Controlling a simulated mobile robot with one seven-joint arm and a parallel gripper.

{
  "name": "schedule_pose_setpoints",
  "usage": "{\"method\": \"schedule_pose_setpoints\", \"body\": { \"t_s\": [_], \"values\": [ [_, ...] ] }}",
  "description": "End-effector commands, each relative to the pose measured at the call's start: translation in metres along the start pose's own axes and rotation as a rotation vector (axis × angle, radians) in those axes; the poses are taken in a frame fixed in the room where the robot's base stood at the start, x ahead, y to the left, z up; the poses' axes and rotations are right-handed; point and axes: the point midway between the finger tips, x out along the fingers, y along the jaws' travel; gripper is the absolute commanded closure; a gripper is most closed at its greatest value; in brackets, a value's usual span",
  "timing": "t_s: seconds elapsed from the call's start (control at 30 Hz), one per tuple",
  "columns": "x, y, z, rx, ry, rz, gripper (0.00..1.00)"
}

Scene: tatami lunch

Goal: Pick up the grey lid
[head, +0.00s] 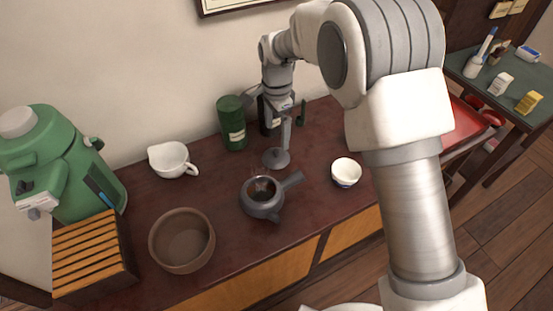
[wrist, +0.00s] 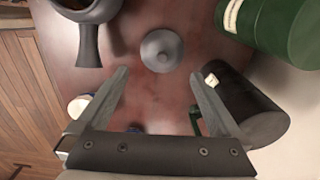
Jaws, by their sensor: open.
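The grey lid (head: 277,158) is a round disc with a small knob, lying on the dark red-brown counter beside the teapot. In the wrist view the lid (wrist: 162,51) lies just beyond my fingertips, about midway between them. My gripper (head: 285,140) points down over the lid in the head view, and in the wrist view its fingers (wrist: 160,76) are spread with nothing between them. The dark grey teapot (head: 262,198) stands uncovered near the lid, with dark contents and a side handle; it also shows in the wrist view (wrist: 88,42).
A green canister (head: 232,123) and a dark cylinder (wrist: 252,105) stand close to the lid by the wall. A white bowl (head: 346,172), white spouted cup (head: 172,160), brown bowl (head: 182,241), slatted wooden box (head: 92,255) and green machine (head: 60,165) share the counter.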

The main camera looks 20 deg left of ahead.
Motion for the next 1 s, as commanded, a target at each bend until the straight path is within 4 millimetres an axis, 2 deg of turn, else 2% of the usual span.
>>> {"method": "schedule_pose_setpoints", "body": {
  "t_s": [0.03, 0.1, 0.43, 0.7, 0.8, 1.0],
  "values": [
    [0.013, 0.001, 0.000, 0.000, -0.001, 0.003, 0.00],
    [0.024, 0.000, 0.000, 0.000, 0.000, 0.002, 0.00],
    [0.045, -0.001, 0.000, 0.000, 0.000, 0.000, 0.00],
    [0.084, -0.004, 0.001, -0.001, 0.000, 0.002, 0.00],
    [0.090, -0.004, 0.001, -0.001, 0.000, 0.000, 0.00],
    [0.089, -0.004, 0.001, -0.001, 0.000, -0.001, 0.02]
  ]
}}
